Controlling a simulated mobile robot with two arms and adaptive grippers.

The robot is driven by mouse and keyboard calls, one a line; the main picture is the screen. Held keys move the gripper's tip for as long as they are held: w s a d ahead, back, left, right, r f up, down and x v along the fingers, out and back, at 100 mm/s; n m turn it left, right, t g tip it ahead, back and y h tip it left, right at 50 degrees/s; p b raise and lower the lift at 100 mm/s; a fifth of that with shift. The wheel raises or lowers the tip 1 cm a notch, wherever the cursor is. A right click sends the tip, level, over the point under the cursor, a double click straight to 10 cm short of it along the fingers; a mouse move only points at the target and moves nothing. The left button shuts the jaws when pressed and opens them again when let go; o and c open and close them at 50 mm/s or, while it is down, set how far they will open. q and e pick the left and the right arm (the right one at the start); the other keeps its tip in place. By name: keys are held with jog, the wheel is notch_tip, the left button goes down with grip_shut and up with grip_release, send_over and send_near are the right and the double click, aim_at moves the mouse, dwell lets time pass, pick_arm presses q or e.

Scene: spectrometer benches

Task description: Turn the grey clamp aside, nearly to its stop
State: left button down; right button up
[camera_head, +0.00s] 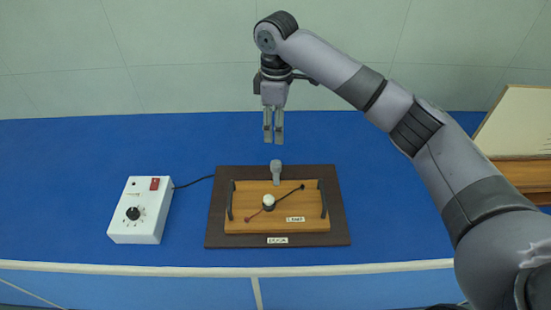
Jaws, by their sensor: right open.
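The grey clamp (276,171) is a small upright grey piece with a rounded top, at the middle of the back edge of the wooden board (245,190). My right gripper (273,141) points straight down, just above and behind the clamp in the picture, with a visible gap between them. Its two parallel fingers are slightly apart, with nothing between them. The board carries a white round lamp or knob (268,200) in a dark holder, with a red and a black lead beside it. My left gripper is not in view.
The board lies on a dark base plate (217,232), with a dark handle on each side. A white box (140,222) with a black dial and red switch stands left, cabled to the base. A wooden case (520,178) stands far right. The blue bench (60,165) is otherwise clear.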

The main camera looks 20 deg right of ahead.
send_near(276, 163)
notch_tip(276, 163, down, 8)
jog(key=shift+r+p, duration=0.25)
jog(key=shift+p, duration=0.6)
jog(key=shift+f, duration=0.65)
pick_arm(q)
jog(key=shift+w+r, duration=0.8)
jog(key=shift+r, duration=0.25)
pick_arm(e)
grip_shut()
